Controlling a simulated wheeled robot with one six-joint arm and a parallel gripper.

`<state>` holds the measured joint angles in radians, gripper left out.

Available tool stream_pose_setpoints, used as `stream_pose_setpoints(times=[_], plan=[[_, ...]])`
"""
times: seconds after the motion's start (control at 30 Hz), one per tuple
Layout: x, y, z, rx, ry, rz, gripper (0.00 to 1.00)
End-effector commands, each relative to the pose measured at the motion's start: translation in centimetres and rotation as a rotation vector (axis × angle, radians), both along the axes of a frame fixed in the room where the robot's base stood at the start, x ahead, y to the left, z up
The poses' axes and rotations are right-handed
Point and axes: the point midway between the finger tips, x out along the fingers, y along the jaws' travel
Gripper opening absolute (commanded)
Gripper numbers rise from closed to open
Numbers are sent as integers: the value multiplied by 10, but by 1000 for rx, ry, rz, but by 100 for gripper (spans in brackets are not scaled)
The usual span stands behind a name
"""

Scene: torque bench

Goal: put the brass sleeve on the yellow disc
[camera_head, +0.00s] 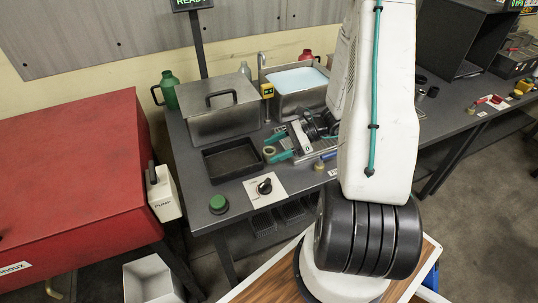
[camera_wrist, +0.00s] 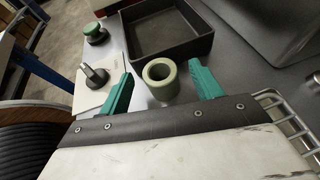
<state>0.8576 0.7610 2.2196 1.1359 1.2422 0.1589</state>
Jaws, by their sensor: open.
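A short hollow sleeve (camera_wrist: 163,90), pale olive-tan in this light, stands upright on the grey bench in the wrist view, with its round bore facing up. It also shows in the head view as a small tan ring (camera_head: 269,151). My gripper (camera_wrist: 161,75) has its two green fingers spread to either side of the sleeve, with visible gaps. In the head view my gripper (camera_head: 278,146) reaches left, low over the bench, with its fingers around the sleeve. I cannot clearly make out a yellow disc in either view.
A black open tray (camera_wrist: 168,30) lies just beyond the sleeve. A black knob (camera_wrist: 95,76) on a white plate and a green button (camera_wrist: 95,33) stand to the left. A lidded metal box (camera_head: 220,112) and a wire rack (camera_wrist: 290,115) are close by.

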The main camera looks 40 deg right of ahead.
Motion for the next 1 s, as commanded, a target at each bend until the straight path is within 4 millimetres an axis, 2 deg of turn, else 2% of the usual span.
stream_pose_setpoints(times=[0.13, 0.17, 0.3, 0.37, 0.4, 0.77, 1.0], plan=[[0, 0, 0, 0, 0, 0, 65], [0, 0, 0, 0, 0, 0, 62], [0, 0, 0, 0, -1, 0, 23], [0, 0, 0, 0, -1, 0, 7], [0, 0, 0, -1, -1, -1, 2], [0, -1, 6, -1, -2, 0, 2], [1, -1, 33, -4, -5, -1, 2]])
